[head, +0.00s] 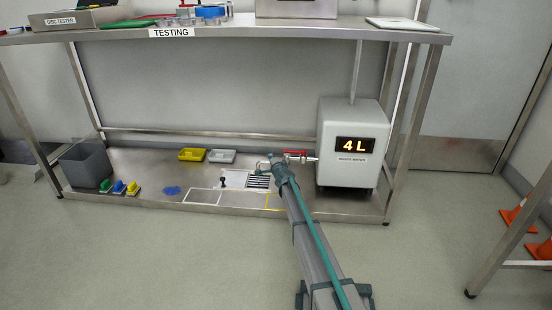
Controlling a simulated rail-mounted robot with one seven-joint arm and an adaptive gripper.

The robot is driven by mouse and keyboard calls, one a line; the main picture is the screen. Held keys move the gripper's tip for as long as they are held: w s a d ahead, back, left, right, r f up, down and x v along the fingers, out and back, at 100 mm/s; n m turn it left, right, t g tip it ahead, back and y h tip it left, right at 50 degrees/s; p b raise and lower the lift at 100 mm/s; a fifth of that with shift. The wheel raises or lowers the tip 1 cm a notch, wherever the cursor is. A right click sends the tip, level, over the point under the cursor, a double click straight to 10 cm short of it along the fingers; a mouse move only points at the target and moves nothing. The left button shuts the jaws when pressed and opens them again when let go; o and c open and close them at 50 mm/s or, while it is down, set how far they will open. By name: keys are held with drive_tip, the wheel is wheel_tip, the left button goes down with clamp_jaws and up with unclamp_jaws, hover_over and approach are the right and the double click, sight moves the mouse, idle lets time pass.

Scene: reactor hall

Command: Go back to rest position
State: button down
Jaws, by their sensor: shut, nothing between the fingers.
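My arm reaches forward from the bottom of the head view to the lower shelf of the testing bench. My gripper (277,163) is at its far end, small in the picture, shut and empty. It is in front of the tap with the red handle (296,152) on the waste water tank (352,150), and partly hides the tap's pipe. I cannot tell whether it touches the tap. The white tank shows "4L" on its display (355,145).
Orange cones (520,218) stand right. The front floor is clear.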

drive_tip(key=shift+s+a, duration=0.2)
idle(0.3)
